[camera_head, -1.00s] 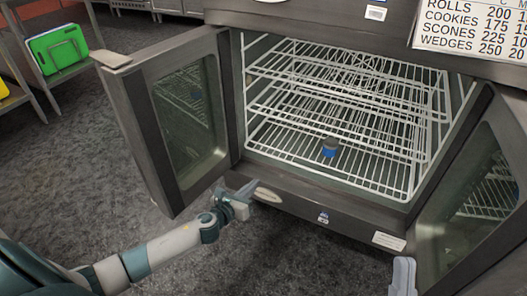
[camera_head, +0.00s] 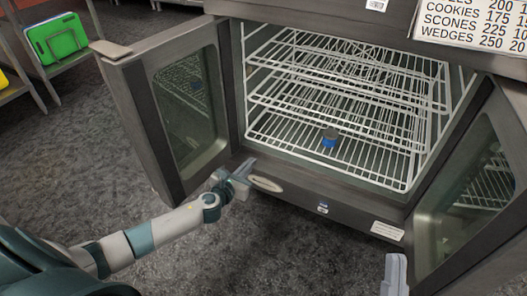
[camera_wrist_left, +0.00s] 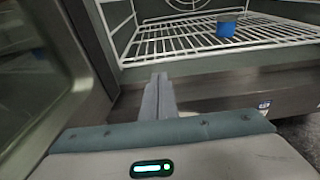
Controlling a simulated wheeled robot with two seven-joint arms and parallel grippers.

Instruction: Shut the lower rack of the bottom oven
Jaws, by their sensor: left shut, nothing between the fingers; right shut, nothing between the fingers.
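The bottom oven (camera_head: 345,203) stands open, its left door (camera_head: 130,110) and right door (camera_head: 470,200) both swung out. Inside are several white wire racks. The lower rack (camera_head: 290,135) carries a small blue-and-grey item (camera_head: 329,138) and also shows in the left wrist view (camera_wrist_left: 180,45). My left gripper (camera_head: 243,170) is shut and empty, just in front of the oven's lower front edge, near the left door's inner edge. In the left wrist view its fingers (camera_wrist_left: 158,95) point toward the rack's front. My right gripper (camera_head: 394,274) shows only partly, low at the right, shut.
The open doors bound the left and right of the opening. A shelf with a green board (camera_head: 58,40) stands at the far left. A baking chart (camera_head: 470,28) is on the front above. Dark floor lies clear in front.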

